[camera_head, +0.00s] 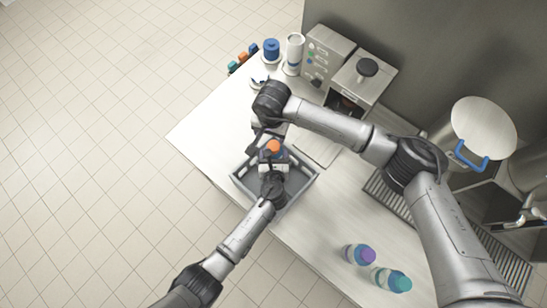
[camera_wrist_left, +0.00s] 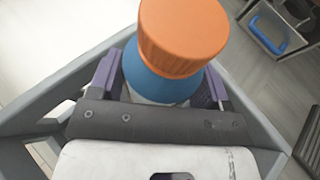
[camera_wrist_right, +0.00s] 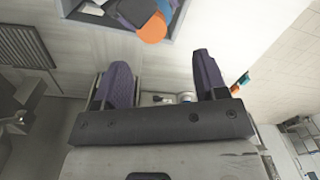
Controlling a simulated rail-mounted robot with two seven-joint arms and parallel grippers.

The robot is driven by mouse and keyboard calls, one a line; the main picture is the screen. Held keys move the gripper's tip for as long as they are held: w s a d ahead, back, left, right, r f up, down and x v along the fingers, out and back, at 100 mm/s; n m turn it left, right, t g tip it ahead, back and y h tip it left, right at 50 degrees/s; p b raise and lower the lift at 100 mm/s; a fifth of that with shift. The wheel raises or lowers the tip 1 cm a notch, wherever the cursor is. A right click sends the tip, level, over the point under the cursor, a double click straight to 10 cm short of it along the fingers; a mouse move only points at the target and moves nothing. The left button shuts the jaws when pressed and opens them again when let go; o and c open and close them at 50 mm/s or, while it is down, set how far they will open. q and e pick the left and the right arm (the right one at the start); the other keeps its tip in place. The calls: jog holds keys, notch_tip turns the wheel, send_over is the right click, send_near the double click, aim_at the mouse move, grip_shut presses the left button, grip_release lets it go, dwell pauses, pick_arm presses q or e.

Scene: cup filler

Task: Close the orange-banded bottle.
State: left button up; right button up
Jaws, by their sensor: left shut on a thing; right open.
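The orange cap (camera_head: 273,146) sits on top of the bottle. In the left wrist view the ribbed orange cap (camera_wrist_left: 184,35) covers the neck above the bottle's blue shoulder (camera_wrist_left: 150,84); I cannot tell whether it is tight. My left gripper (camera_wrist_left: 165,90) is shut around the bottle, just below the cap, at the grey crate. In the head view my right gripper (camera_head: 258,138) is beside the orange cap, apart from it. In the right wrist view my right gripper (camera_wrist_right: 163,72) is open and empty, with the orange cap (camera_wrist_right: 153,28) above its fingers in the picture.
The grey crate (camera_head: 300,190) stands around the left gripper. A blue-topped jar (camera_head: 271,48), a white cylinder (camera_head: 294,50) and a machine (camera_head: 360,80) stand at the back. The left tabletop is clear.

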aim_at(274, 145)
jog(key=shift+d+f, duration=0.3)
jog(key=shift+d, duration=0.2)
jog(key=shift+f, duration=4)
jog(key=c, duration=1)
jog(key=m, duration=0.3)
